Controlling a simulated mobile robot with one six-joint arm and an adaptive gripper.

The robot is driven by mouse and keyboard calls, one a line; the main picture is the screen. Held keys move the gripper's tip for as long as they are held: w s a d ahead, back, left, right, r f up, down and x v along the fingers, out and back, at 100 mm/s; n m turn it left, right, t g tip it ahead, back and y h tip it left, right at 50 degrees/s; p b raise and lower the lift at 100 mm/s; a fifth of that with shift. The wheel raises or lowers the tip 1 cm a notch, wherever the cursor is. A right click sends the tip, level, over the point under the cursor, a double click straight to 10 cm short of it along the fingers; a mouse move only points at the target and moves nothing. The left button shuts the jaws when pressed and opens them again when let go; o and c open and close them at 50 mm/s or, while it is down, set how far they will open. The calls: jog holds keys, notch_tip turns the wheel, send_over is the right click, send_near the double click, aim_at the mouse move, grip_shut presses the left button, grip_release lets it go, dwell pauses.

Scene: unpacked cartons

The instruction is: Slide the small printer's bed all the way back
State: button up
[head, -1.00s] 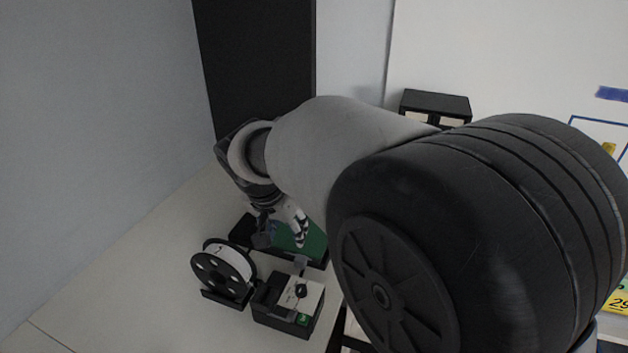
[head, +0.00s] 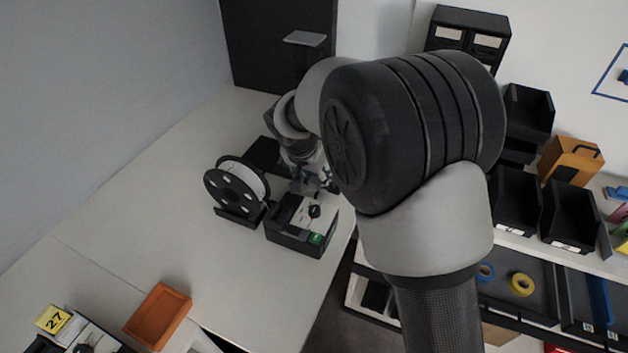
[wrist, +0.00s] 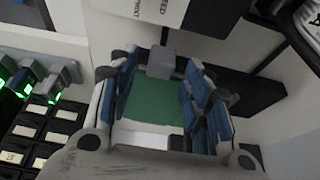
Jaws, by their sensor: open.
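The small printer (head: 288,238) stands on the white table, with a black control box, a pale top and a dark knob. Its green bed (wrist: 152,104) lies behind the box and shows in the wrist view; my arm and gripper hide it in the head view. A grey block (wrist: 162,62) sits at the bed's edge toward the control box. My gripper (wrist: 160,76) is open, its blue-padded fingers on both sides of the block over the bed. It also shows in the head view (head: 316,188), low behind the box. I cannot tell whether the fingers touch the block.
A black spool holder with a white spool (head: 236,188) stands just left of the printer. An orange tray (head: 157,316) and a yellow 27 tag (head: 53,319) are nearer. The table left of the spool is clear.

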jog(key=shift+w+f, duration=0.2)
jog(key=shift+f, duration=0.35)
jog(key=shift+d, duration=0.1)
jog(key=shift+c, duration=0.6)
grip_shut()
